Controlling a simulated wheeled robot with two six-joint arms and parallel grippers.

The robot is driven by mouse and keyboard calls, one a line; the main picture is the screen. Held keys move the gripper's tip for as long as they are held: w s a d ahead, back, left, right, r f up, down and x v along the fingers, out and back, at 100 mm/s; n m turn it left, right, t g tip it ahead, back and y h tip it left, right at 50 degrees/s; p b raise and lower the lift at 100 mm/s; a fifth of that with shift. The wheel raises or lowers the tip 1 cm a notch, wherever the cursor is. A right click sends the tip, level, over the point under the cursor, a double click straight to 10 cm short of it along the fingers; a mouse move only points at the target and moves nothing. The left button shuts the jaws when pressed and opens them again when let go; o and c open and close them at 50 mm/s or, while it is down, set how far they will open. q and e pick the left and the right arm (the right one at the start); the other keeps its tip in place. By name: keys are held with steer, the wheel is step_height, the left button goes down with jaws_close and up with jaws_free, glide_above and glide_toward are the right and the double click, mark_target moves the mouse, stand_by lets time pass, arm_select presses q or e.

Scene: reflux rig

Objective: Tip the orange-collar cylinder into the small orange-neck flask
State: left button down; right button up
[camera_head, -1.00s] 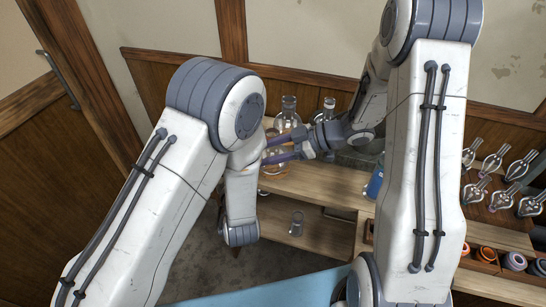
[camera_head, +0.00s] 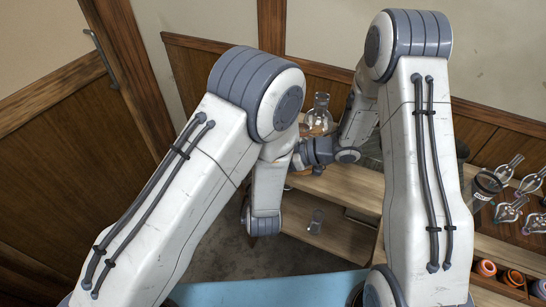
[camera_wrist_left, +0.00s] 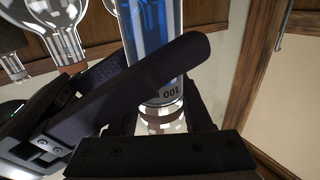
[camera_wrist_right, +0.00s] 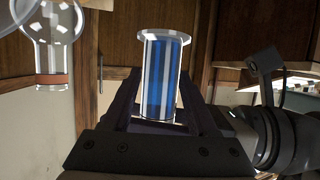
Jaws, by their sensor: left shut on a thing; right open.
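A tan band shows at that end; no clearly orange collar is visible. My right gripper (camera_wrist_right: 158,98) is open, with its fingers on either side of the cylinder (camera_wrist_right: 160,70); a finger also crosses in front of it in the left wrist view. A round flask with an orange band (camera_wrist_right: 54,80) at its narrow part shows at the upper left of the right wrist view. In the head view my left arm hides the left gripper and cylinder.
A glass vessel (camera_head: 318,112) stands on the wooden bench behind the grippers. A small clear beaker (camera_head: 316,220) is on the lower shelf.

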steer(key=shift+a+f, duration=0.1)
steer(key=shift+a, duration=0.15)
steer(key=c, duration=0.9)
arm_select(q)
steer(key=shift+c, duration=1.2)
jaws_free()
arm_select(e)
jaws_close()
